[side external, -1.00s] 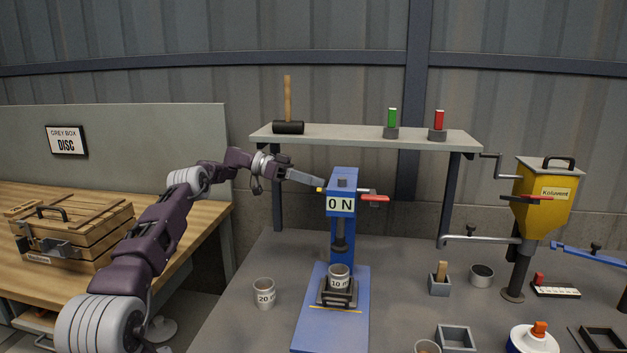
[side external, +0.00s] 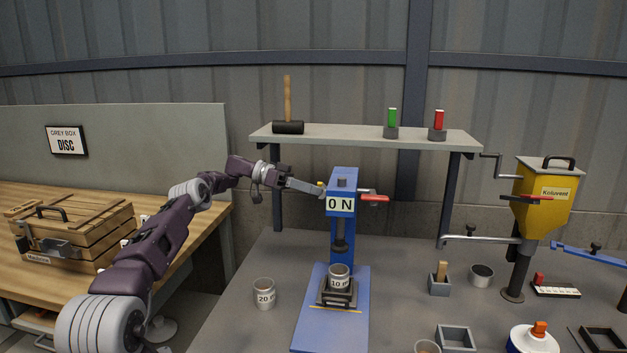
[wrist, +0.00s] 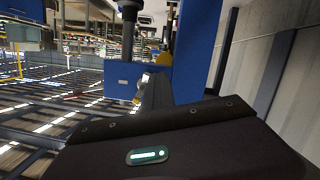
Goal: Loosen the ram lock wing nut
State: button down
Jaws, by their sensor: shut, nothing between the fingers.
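The blue press (side external: 343,213) stands upright on its blue base and carries a sign reading "0 N". A small yellow part (side external: 321,185), which looks like the ram lock wing nut, sits at the left side of the press head. It also shows in the wrist view (wrist: 164,58), beside the blue column. My gripper (side external: 318,190) is shut and empty, with its tips at the yellow part's lower edge. Whether they touch it cannot be told. The dark ram (side external: 340,237) hangs above a cup marked 10 (side external: 339,275) on the press base.
A red lever (side external: 374,198) sticks out right of the press head. A shelf (side external: 350,139) with a mallet (side external: 288,127) and green and red items spans behind. A cup marked 20 (side external: 264,293) stands left of the base. A yellow hopper (side external: 545,190) is at right.

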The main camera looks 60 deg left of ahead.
jog(key=shift+d+f+n, duration=0.1)
jog(key=shift+f+n, duration=0.05)
jog(key=shift+n, duration=0.15)
jog(key=shift+s, duration=0.1)
dwell(0.4)
dwell(1.4)
